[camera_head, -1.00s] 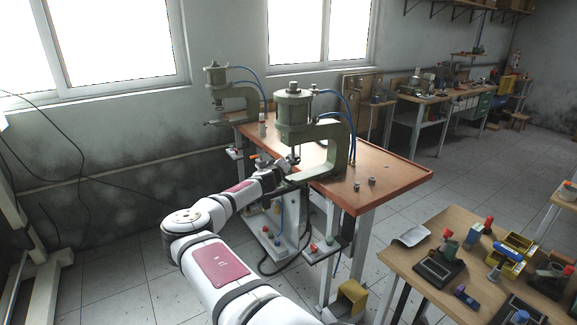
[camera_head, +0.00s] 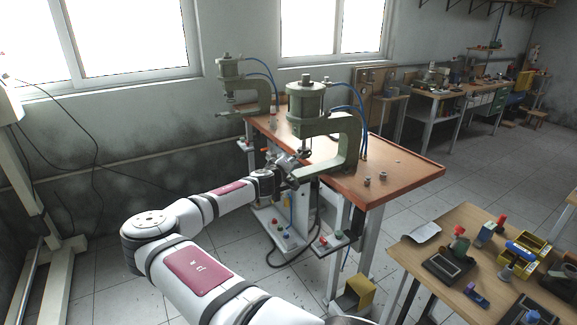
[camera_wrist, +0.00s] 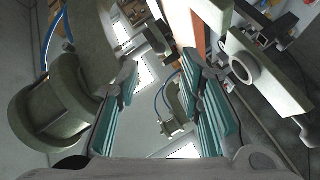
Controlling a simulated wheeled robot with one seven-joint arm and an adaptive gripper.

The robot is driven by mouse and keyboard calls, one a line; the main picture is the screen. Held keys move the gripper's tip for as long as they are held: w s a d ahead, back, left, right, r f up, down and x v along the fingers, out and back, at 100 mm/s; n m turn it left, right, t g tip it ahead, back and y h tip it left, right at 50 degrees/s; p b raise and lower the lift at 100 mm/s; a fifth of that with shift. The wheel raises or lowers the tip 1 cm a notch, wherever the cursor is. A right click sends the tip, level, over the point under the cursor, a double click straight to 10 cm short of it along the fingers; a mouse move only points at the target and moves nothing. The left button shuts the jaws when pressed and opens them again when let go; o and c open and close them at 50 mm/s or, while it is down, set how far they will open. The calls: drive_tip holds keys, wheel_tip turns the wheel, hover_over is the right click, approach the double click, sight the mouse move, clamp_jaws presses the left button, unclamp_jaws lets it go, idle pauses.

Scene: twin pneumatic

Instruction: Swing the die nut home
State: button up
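The near green pneumatic press (camera_head: 345,130) stands on the orange-topped bench, with its cylinder above and its C-shaped frame open toward my arm. My gripper (camera_head: 285,166) is at the mouth of this press, close to its lower jaw and below the ram. In the wrist view my gripper (camera_wrist: 163,110) has its two teal-padded fingers wide apart, with only background between them. A press jaw with a round hole (camera_wrist: 243,68) shows at the right, beside the fingers. I cannot make out the die nut for certain; small metal parts under the ram are partly hidden by my gripper.
A second green press (camera_head: 240,88) stands farther back on the orange bench (camera_head: 410,172). A wooden table (camera_head: 450,215) with tools is at right. Blue hoses run behind the near press.

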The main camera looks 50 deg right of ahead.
drive_tip(key=shift+v, duration=1.4)
